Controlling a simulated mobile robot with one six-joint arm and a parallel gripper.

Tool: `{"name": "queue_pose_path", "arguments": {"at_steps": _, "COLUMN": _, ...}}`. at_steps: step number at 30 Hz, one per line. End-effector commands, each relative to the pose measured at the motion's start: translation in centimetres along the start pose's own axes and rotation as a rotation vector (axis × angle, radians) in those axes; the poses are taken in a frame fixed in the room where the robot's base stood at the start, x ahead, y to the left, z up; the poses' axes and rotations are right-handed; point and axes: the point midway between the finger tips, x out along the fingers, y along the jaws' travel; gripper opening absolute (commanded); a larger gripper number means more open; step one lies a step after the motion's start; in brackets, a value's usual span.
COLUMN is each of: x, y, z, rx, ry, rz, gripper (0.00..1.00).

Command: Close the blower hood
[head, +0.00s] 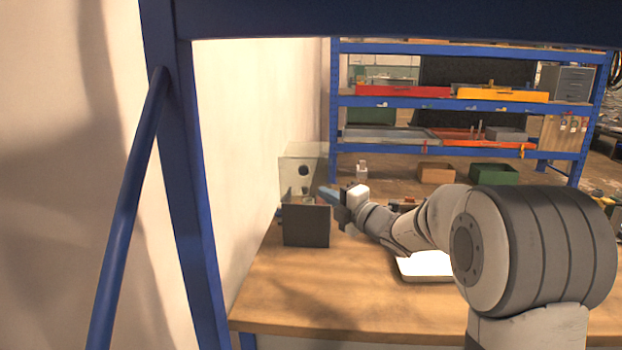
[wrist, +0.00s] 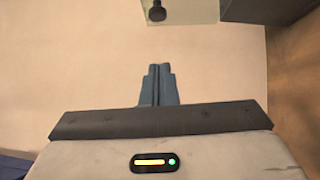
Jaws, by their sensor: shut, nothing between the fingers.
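The blower is a dark grey box (head: 306,226) at the left back of the wooden table, near the wall. Its clear hood (head: 290,163) stands raised above the box, with a dark round knob (head: 303,170) on it. In the wrist view the greenish edge of the hood (wrist: 195,12) shows at the top, with the black knob (wrist: 157,13) and the dark box (wrist: 260,8) to its right. My gripper (head: 325,192) is at the right side of the hood in the head view. Its blue fingers (wrist: 157,70) are together and empty, apart from the knob in the wrist view.
A white tray-like item (head: 425,265) lies on the table under my arm. A small clear bottle (head: 362,171), a brown bin (head: 436,173) and a green bin (head: 493,174) stand behind. A blue frame post (head: 190,200) rises at left. The table's front left is clear.

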Motion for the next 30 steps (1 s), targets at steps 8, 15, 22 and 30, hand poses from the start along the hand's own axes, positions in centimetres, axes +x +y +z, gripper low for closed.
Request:
{"name": "queue_pose_path", "arguments": {"at_steps": 8, "x": 6.3, "y": 0.1, "z": -0.1, "rx": 0.001, "ry": 0.002, "rz": -0.002, "gripper": 0.0}}
{"name": "queue_pose_path", "arguments": {"at_steps": 15, "x": 9.1, "y": 0.1, "z": 2.0, "rx": 0.001, "ry": -0.002, "rz": -0.001, "gripper": 0.0}}
{"name": "queue_pose_path", "arguments": {"at_steps": 22, "x": 10.0, "y": 0.0, "z": 2.8, "rx": 0.001, "ry": -0.001, "rz": -0.001, "gripper": 0.0}}
{"name": "queue_pose_path", "arguments": {"at_steps": 30, "x": 9.5, "y": 0.0, "z": 3.3, "rx": 0.001, "ry": -0.002, "rz": -0.001, "gripper": 0.0}}
